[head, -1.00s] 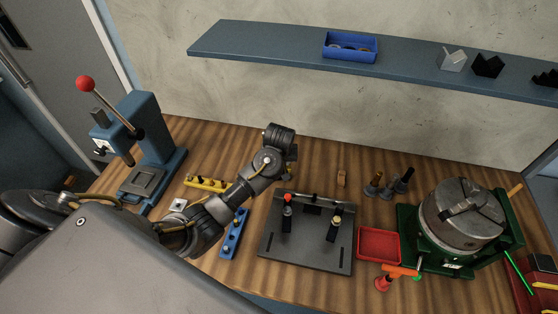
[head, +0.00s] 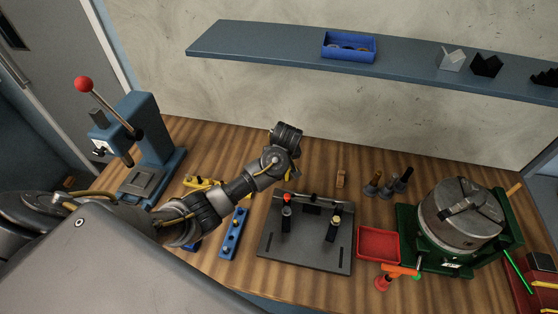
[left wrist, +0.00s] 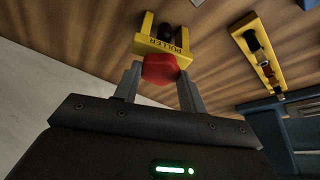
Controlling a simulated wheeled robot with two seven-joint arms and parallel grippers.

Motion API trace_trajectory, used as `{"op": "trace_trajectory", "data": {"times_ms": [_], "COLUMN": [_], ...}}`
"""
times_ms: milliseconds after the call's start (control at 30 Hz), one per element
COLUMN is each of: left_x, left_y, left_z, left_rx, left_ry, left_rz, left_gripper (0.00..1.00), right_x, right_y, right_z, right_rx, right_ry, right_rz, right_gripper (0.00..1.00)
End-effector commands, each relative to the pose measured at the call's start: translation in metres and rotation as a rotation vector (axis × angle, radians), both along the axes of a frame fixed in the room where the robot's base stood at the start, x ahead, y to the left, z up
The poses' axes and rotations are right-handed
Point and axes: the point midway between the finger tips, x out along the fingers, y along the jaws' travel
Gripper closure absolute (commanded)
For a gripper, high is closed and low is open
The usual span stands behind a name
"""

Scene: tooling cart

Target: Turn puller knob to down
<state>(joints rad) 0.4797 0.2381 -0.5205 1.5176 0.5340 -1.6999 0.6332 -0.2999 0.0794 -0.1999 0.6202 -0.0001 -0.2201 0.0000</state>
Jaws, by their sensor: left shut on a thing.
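The puller is a yellow bracket (left wrist: 163,45) marked PULLER, in the upper middle of the left wrist view, with a dark round part (left wrist: 166,31) behind its lettered face. Its red knob (left wrist: 160,68) sits in front of that face. My left gripper (left wrist: 160,80) is shut on the red knob, one finger on each side. Which way the knob is turned I cannot tell. In the head view my left arm reaches over the bench from the left; its fingers, the knob and the bracket are hidden. My right gripper is in neither view.
A yellow holder (left wrist: 258,52) with small parts stands beside the bracket. The blue press (head: 150,150) is at left. A blue strip (head: 234,233) and a dark fixture plate (head: 306,252) lie in front of the arm. A red tray (head: 379,244) and green-based chuck (head: 460,215) are at right.

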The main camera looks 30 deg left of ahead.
Motion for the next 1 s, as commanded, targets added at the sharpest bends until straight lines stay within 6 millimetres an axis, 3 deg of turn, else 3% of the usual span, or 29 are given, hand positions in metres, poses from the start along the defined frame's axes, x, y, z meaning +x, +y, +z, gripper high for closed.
{"op": "trace_trajectory", "data": {"times_ms": [1000], "left_x": [0.0008], "left_y": [-0.0009], "left_z": [-0.0005], "left_rx": [0.001], "left_ry": [0.000], "left_rz": [0.142], "left_gripper": [0.82], "right_x": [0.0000], "right_y": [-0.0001], "right_z": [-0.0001], "right_rx": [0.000], "right_ry": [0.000], "right_rz": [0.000], "right_gripper": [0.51]}}
